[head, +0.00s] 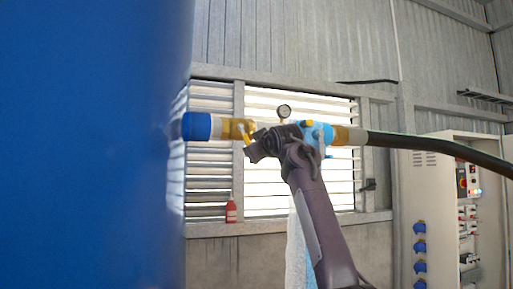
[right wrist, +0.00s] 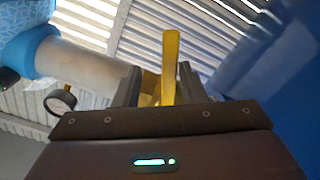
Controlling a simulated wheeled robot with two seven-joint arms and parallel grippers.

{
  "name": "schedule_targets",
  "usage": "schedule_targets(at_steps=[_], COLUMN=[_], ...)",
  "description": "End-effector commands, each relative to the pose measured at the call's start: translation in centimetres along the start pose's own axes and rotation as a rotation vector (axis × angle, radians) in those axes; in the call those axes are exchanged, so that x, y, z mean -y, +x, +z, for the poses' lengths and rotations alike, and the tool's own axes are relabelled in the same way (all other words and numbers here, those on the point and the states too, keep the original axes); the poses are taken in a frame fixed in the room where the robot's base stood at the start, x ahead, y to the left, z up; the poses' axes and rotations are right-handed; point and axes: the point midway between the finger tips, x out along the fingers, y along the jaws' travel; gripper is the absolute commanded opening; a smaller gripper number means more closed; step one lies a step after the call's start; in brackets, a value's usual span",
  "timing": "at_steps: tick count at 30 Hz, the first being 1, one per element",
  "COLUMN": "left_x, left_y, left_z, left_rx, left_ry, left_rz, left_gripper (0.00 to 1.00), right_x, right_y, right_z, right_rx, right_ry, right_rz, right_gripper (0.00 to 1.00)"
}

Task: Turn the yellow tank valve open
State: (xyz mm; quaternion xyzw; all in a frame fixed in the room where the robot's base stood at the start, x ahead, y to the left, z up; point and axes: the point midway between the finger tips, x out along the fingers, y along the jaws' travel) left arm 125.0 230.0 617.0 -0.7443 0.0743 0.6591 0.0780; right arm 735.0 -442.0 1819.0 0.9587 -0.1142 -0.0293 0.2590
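The big blue tank (head: 90,140) fills the left of the head view. A blue collar (head: 197,127) joins it to a pipe with the yellow valve (head: 231,129). The yellow valve handle (head: 246,136) is beside my right gripper (head: 254,148), whose arm comes up from the lower right. In the right wrist view the handle (right wrist: 170,66) stands up between the two dark fingers of my right gripper (right wrist: 160,86). The fingers are apart, with a visible gap on the handle's left side. The handle's lower end is partly hidden by the gripper. My left gripper is not in view.
A pressure gauge (head: 284,112) sits above the pipe. A light blue fitting (head: 322,134) leads to a black hose (head: 430,145) running right. A red bottle (head: 231,211) stands on the louvre ledge. A control cabinet (head: 440,215) stands at the right.

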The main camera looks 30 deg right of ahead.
Motion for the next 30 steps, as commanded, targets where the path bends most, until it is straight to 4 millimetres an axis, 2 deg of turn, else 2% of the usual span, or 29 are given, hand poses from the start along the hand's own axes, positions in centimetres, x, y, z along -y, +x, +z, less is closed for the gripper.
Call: schedule_targets(at_steps=[2,9,22,30], left_x=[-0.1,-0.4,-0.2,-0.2], left_y=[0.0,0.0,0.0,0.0], left_z=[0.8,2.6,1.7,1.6], left_rx=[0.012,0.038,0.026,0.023], left_ry=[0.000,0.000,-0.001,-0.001], left_rz=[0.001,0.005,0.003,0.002], left_gripper=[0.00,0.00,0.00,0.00], right_x=[0.0,0.0,-0.3,-1.5], right_y=[0.0,0.0,0.0,-0.1], right_z=[0.0,0.0,0.1,0.0], right_rx=[0.000,0.000,0.001,0.003], right_ry=[0.000,0.001,-0.016,-0.143], right_rz=[0.000,0.000,0.002,0.003], right_gripper=[0.32,0.01,0.00,0.00])
